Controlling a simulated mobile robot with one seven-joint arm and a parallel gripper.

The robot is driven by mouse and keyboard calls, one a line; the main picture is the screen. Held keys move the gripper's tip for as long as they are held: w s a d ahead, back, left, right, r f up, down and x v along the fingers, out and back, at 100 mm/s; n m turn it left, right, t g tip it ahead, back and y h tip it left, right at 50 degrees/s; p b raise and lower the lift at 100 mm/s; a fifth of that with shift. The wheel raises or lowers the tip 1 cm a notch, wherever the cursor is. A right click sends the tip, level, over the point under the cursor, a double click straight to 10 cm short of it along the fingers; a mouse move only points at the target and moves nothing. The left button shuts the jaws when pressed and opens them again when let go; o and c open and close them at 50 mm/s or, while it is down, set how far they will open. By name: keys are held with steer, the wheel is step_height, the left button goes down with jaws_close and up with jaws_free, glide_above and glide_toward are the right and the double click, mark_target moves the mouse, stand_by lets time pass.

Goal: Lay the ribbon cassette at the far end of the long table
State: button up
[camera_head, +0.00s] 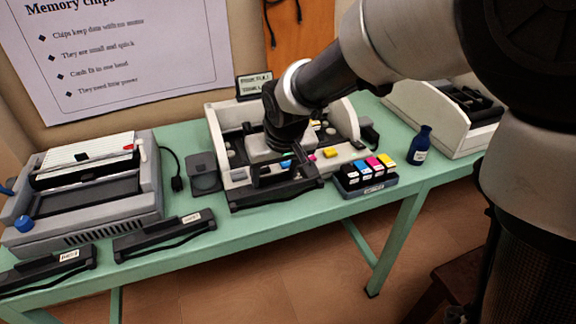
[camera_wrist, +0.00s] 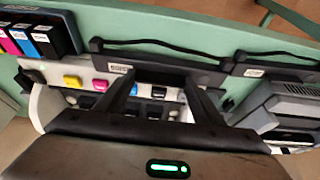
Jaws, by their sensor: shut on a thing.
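A long black ribbon cassette (camera_head: 247,195) with a thin curved strip along its front lies across the front of the middle printer, near the front edge of the green table. My gripper (camera_head: 274,176) reaches down over the printer and is shut on this cassette near its middle. In the wrist view both dark fingers of my gripper (camera_wrist: 163,80) meet the cassette (camera_wrist: 200,75), and a small white label shows on it. I cannot tell whether it touches the table. Two similar labelled cassettes (camera_head: 165,233) (camera_head: 48,270) lie at the left front of the long table (camera_head: 215,243).
The open middle printer (camera_head: 350,152) stands directly behind the cassette. Ink cartridges in a tray (camera_head: 367,187) sit close on its right, then a blue bottle (camera_head: 420,146) and a white printer (camera_head: 440,125). A grey printer (camera_head: 90,205) fills the left. Bare tabletop shows around the bottle.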

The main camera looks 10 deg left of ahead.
mark_target(276, 187)
step_height(276, 187, down, 5)
steer(key=shift+r+b, duration=0.1)
steer(key=shift+b, duration=0.6)
steer(key=shift+f, duration=0.3)
steer(key=o, duration=1.1)
steer(key=shift+r, duration=0.1)
